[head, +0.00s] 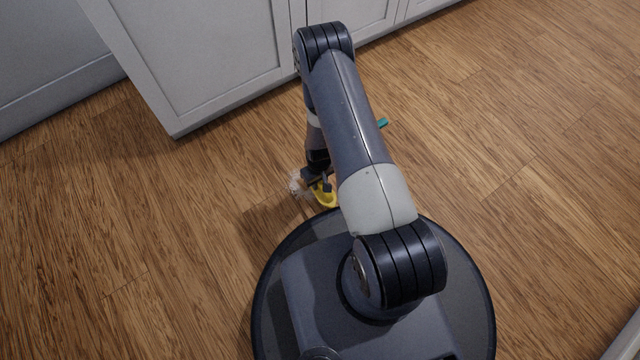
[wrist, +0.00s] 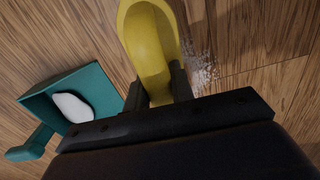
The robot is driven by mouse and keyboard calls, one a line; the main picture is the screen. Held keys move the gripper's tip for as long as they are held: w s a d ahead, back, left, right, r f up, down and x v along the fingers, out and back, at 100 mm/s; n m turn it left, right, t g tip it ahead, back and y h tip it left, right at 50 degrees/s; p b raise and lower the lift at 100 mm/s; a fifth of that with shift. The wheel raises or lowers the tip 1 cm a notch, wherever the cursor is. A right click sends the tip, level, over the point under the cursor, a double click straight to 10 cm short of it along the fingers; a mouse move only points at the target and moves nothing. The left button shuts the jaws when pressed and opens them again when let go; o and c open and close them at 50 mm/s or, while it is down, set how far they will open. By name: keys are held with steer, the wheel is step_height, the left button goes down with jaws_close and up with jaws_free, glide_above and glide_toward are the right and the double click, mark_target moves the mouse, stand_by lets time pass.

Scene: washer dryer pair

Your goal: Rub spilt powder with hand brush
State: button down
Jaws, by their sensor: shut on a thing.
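The hand brush (wrist: 148,45) is yellow, and its broad rounded yellow part fills the top middle of the wrist view. It also shows in the head view (head: 326,197), low over the floor in front of my base. My gripper (wrist: 157,90) is shut on the brush, one finger on each side; in the head view my gripper (head: 319,180) is partly hidden by my arm. The bristles are not visible. The spilt powder (wrist: 203,72) is a white speckled patch on the floor just right of the brush; in the head view the powder (head: 295,182) lies just left of it.
A teal dustpan (wrist: 95,82) with a white object (wrist: 72,107) in it lies left of the brush in the wrist view. A teal end of it (head: 383,123) shows past my arm. A white cabinet (head: 210,60) stands behind. The wood floor (head: 90,230) at left is clear.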

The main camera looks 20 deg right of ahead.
steer(key=shift+r+p, duration=1.1)
steer(key=shift+r, duration=1.35)
